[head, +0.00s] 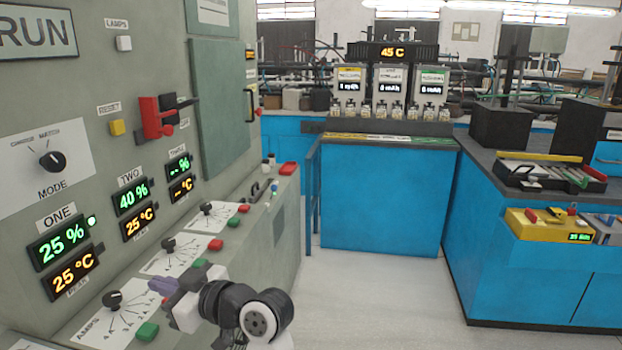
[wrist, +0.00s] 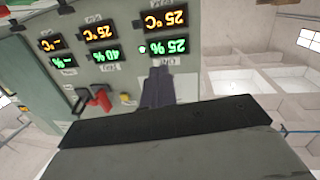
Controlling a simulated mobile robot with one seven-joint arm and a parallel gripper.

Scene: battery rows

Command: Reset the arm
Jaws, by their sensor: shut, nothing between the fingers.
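My gripper (head: 160,286) is in the lower left of the head view, in front of the sloped control panel (head: 285,222). Its fingers are purple-grey and closed together, with nothing between them. The fingers overlap the panel area near an amps dial (head: 112,299) and a green button (head: 147,331); I cannot tell whether they touch it. In the wrist view the closed fingers (wrist: 158,88) point at the upside-down cabinet face, below the 25 % display (wrist: 166,46). My forearm hides part of the floor and panel edge.
The grey cabinet (head: 100,75) at left carries a red lever (head: 152,118), a yellow reset button (head: 117,127) and a mode knob (head: 52,161). A blue counter (head: 385,200) stands ahead, and another with a yellow battery unit (head: 535,228) is at right. The floor between is clear.

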